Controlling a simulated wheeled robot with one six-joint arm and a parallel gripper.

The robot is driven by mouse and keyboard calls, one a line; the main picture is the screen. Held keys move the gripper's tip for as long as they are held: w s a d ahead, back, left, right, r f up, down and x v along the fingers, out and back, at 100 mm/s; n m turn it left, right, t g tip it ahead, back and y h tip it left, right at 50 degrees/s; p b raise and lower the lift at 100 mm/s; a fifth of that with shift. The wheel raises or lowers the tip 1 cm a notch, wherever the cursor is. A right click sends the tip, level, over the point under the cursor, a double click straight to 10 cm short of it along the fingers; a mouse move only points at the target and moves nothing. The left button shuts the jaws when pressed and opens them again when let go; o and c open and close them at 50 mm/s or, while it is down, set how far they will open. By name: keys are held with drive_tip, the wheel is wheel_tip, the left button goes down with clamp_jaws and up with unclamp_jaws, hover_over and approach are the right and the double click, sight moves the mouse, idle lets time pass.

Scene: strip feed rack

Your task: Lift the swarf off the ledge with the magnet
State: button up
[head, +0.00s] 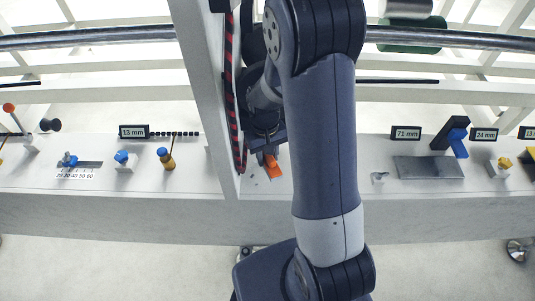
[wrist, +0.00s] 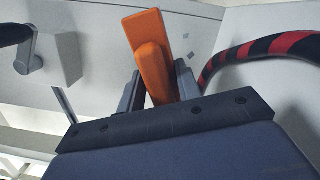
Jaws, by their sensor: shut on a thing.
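My gripper (head: 267,153) is shut on an orange block with a raised handle, which I take to be the magnet (head: 274,169). In the wrist view the magnet (wrist: 150,30) stands out between the two fingers (wrist: 160,82), tilted a little. A few small grey flakes, likely the swarf (wrist: 187,39), lie on the pale ledge (wrist: 215,45) just right of the magnet, apart from it in the picture. The magnet's underside is hidden, so I cannot tell whether it touches the ledge or holds any flakes.
A white upright (head: 213,100) stands close left of my gripper, with a red-and-black striped hose (head: 232,100) along it. A grey peg-like fitting (wrist: 35,50) is at the left in the wrist view. Knobs and a 71 mm sign (head: 406,133) stand further along the ledge.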

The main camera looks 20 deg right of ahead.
drive_tip(key=shift+f+b, duration=2.55)
drive_tip(key=shift+f, duration=0.9)
drive_tip(key=shift+r, duration=0.1)
wheel_tip(320, 180, up, 8)
drive_tip(key=p, duration=0.6)
